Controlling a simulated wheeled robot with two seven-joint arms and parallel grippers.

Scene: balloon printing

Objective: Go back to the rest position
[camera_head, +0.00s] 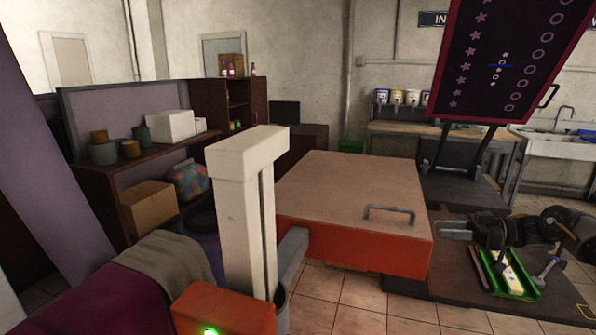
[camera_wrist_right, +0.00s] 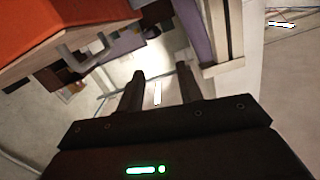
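My right gripper (camera_head: 452,229) is at the right of the head view, where its arm comes in from the right. It points left, close to the right side of the orange-red machine box (camera_head: 350,255) and above the dark stand (camera_head: 455,280). In the right wrist view its two fingers (camera_wrist_right: 159,74) stand apart with nothing between them, so it is open and empty. The orange-red box also shows at the upper left of that view (camera_wrist_right: 60,30). My left gripper is not in view.
A green tray (camera_head: 526,290) holding a pale item lies under my right arm. A dark printing screen (camera_head: 508,60) tilts up behind it. A pale upright post (camera_head: 245,215) stands left of the box. Shelves (camera_head: 150,152) line the left, with tiled floor (camera_head: 345,300) in front.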

